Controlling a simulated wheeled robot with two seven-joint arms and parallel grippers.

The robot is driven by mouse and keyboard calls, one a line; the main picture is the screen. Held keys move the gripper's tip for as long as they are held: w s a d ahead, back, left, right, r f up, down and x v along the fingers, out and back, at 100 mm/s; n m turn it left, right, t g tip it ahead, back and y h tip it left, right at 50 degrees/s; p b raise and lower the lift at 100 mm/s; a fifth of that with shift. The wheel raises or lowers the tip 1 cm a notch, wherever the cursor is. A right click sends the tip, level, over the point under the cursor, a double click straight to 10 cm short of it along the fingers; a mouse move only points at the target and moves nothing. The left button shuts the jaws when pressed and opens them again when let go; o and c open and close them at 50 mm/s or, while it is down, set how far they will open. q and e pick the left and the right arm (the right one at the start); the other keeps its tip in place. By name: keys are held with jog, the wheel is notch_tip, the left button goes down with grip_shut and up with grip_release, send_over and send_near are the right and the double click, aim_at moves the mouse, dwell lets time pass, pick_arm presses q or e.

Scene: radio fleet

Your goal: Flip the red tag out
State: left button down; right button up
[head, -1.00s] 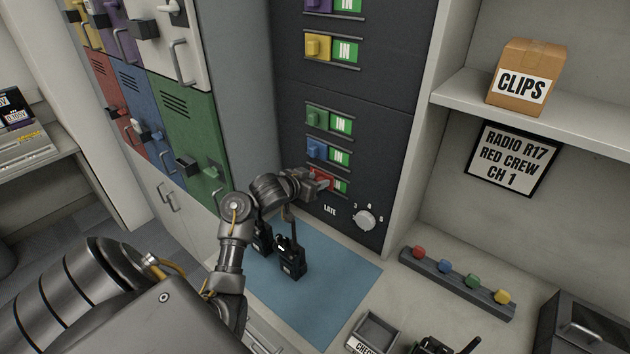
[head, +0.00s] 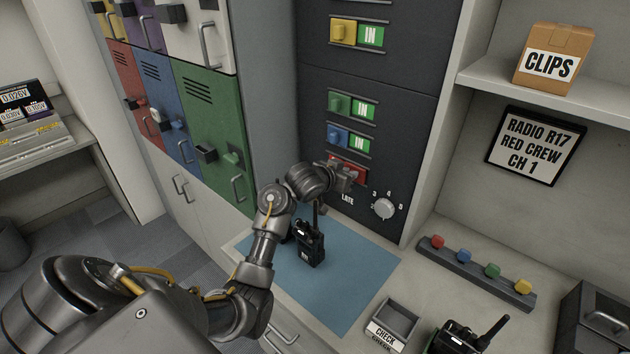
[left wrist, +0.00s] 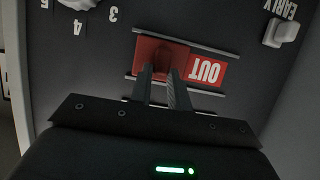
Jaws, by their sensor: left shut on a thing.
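The red tag (head: 351,169) is the lowest slider on the dark panel, partly hidden by my gripper in the head view. In the left wrist view the red tag (left wrist: 148,54) lies between two rails, with a red "OUT" field (left wrist: 207,70) showing upside down beside it. My left gripper (head: 345,180) reaches to it from the left. In the left wrist view the left gripper (left wrist: 160,74) is shut on the tag's red knob. My right gripper is in neither view.
Blue (head: 338,137), green (head: 340,104) and yellow (head: 343,31) tags above all show "IN". A numbered dial (head: 384,208) sits at lower right of the red tag. A black radio (head: 309,246) stands on the blue mat (head: 345,290) below my wrist.

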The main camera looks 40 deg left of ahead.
pick_arm(q)
jog(key=shift+d+f, duration=0.15)
jog(key=shift+d, duration=0.05)
jog(key=c, duration=1.6)
grip_release()
jog(key=shift+d, duration=0.1)
jog(key=shift+o, duration=1.4)
jog(key=shift+d, duration=0.1)
jog(key=shift+a, duration=0.3)
